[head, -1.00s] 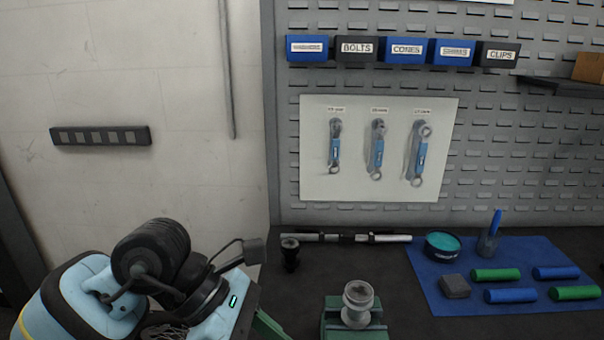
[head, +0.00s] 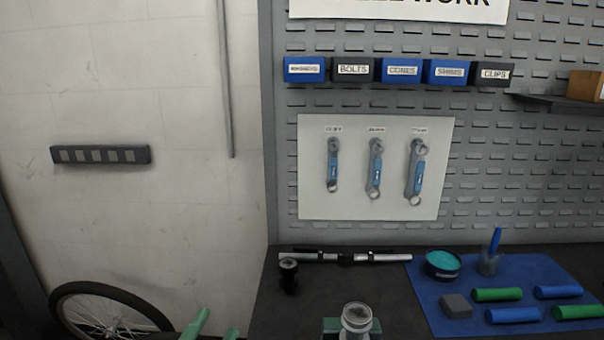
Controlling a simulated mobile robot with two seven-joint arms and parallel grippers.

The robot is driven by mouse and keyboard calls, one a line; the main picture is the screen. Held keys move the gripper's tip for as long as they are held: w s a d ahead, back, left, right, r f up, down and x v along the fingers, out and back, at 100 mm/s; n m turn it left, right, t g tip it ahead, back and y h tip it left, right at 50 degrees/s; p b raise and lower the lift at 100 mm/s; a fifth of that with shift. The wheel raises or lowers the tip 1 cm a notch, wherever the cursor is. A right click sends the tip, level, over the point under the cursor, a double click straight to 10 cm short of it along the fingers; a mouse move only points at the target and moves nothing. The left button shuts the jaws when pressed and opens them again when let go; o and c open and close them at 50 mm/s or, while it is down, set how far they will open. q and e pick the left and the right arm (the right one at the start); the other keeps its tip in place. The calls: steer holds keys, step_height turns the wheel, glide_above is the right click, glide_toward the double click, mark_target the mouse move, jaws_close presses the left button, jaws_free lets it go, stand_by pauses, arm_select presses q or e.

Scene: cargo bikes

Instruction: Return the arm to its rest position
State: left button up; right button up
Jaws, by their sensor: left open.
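Only the two green fingertips of my left gripper (head: 218,322) show, at the bottom edge of the head view. They stand apart, with nothing seen between them. They lie left of the workbench (head: 290,318) in the picture, in front of the pale wall. The rest of my left arm is below the picture. My right gripper is not in view.
A bicycle wheel (head: 105,290) stands at lower left. On the bench are a green fixture (head: 330,326) with a metal hub (head: 356,318), a dark fitting (head: 288,272), a metal rod (head: 320,257) and a blue mat (head: 428,290) with several items. Three wrenches hang behind.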

arm_select(q)
steer(key=s+a+f+n+g+y, duration=0.3)
steer(key=s+f, duration=0.1)
steer(key=f, duration=0.4)
steer(key=s+a+f+n+g+y, duration=0.2)
steer(key=s+a+f+n+g, duration=0.15)
steer(key=f, duration=0.35)
steer(key=s+a+f+n+g+y, duration=0.3)
steer(key=s+f+n+g, duration=0.1)
steer(key=f, duration=0.4)
steer(key=s+f+n+g, duration=0.1)
steer(key=s+f+g, duration=0.35)
steer(key=s, duration=0.65)
steer(key=s+f+n+g, duration=0.25)
steer(key=s+g, duration=0.25)
steer(key=s, duration=0.7)
steer(key=w+d+f+m+t+h+p, duration=0.1)
steer(key=w+d+f+t+h+p, duration=0.1)
steer(key=w+f+t, duration=0.4)
steer(key=w+t+p, duration=0.1)
steer(key=w+t, duration=0.1)
steer(key=w, duration=0.1)
steer(key=shift+h, duration=0.3)
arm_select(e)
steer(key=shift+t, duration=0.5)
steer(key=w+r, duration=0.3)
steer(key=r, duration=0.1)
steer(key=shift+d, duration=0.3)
